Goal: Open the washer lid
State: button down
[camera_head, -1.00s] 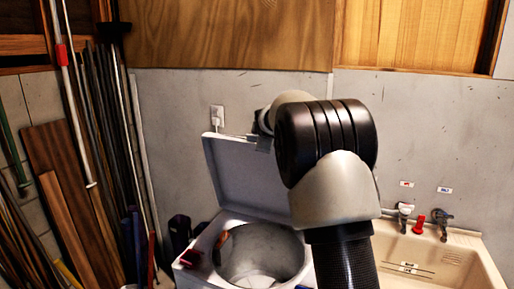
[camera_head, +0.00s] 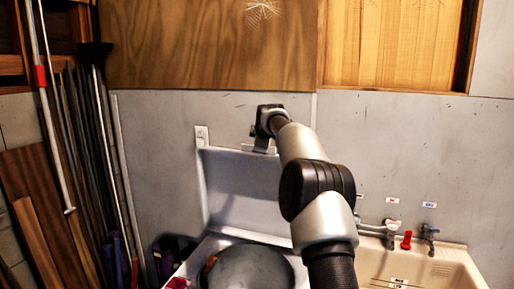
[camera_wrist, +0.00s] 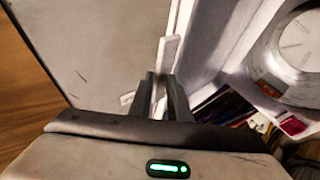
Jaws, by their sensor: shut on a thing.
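The washer lid (camera_head: 238,190) stands nearly upright against the back wall in the head view, with its inner face toward me. Below it the washer's round tub (camera_head: 250,268) is uncovered. My gripper (camera_head: 262,147) is at the lid's top edge, right of its middle. In the wrist view my gripper's (camera_wrist: 162,85) two dark fingers are closed on the lid's edge. The lid (camera_wrist: 208,45) runs away from the fingers there, and the tub (camera_wrist: 300,50) shows at the right. The exact contact between fingers and lid is partly hidden.
A wall outlet (camera_head: 201,135) is close to the lid's upper left corner. A beige sink (camera_head: 425,268) with taps stands to the right. Boards and poles (camera_head: 75,150) lean at the left.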

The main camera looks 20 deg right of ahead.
jog(key=shift+f, duration=0.1)
dwell(0.3)
jog(key=c, duration=1.9)
grip_release()
jog(key=shift+w, duration=0.1)
jog(key=shift+o, duration=0.2)
jog(key=b+v, duration=0.5)
jog(key=v, duration=1.2)
jog(key=shift+s, duration=0.25)
